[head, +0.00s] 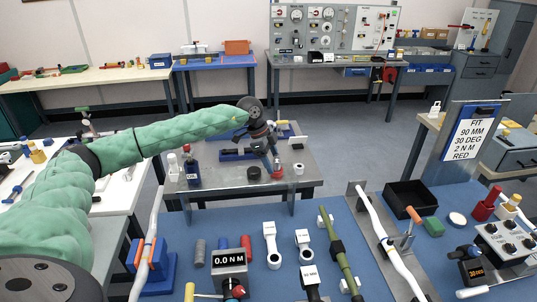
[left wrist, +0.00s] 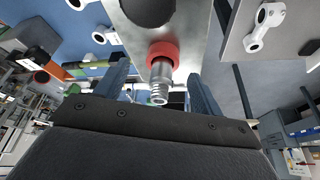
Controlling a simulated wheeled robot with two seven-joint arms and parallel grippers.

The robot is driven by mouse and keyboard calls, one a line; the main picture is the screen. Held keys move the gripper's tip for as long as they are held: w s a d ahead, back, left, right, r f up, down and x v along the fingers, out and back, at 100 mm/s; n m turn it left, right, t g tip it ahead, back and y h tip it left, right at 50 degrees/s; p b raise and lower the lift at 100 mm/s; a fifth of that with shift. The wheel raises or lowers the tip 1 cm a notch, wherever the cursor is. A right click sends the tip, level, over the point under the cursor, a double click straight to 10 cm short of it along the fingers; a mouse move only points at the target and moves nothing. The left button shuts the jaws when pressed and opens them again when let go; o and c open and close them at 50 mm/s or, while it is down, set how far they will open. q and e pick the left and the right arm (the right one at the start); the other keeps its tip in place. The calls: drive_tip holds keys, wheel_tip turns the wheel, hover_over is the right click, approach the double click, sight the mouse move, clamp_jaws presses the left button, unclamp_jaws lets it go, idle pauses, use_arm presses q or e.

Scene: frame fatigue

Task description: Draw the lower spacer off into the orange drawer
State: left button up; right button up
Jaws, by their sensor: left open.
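In the left wrist view a red ring (left wrist: 163,52), which looks like the spacer, sits around a metal post with a threaded end (left wrist: 159,88). Its other end is at a grey plate (left wrist: 195,20). My left gripper (left wrist: 159,76) is open, with one finger on each side of the post; contact cannot be told.
The near blue bench (head: 340,210) is crowded with tools and a torque display (head: 229,262). A sign (head: 468,138) stands at the right.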

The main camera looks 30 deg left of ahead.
sight(275, 166)
use_arm(q)
drive_tip(key=f, duration=0.1)
drive_tip(key=w+f, duration=0.1)
drive_tip(key=shift+d+f, duration=0.3)
drive_tip(key=shift+f+b, duration=0.15)
drive_tip(key=shift+b, duration=0.15)
drive_tip(key=shift+s+d, duration=0.2)
drive_tip(key=shift+s, duration=0.1)
drive_tip(key=shift+w, duration=0.15)
drive_tip(key=c, duration=1.2)
drive_tip(key=shift+r+p, duration=0.85)
drive_tip(key=shift+r, duration=0.95)
drive_tip(key=shift+r+p, duration=1.2)
drive_tip(key=shift+r, duration=1.5)
use_arm(e)
wheel_tip(275, 166, up, 6)
drive_tip(key=w+a, duration=0.1)
drive_tip(key=shift+w, duration=0.25)
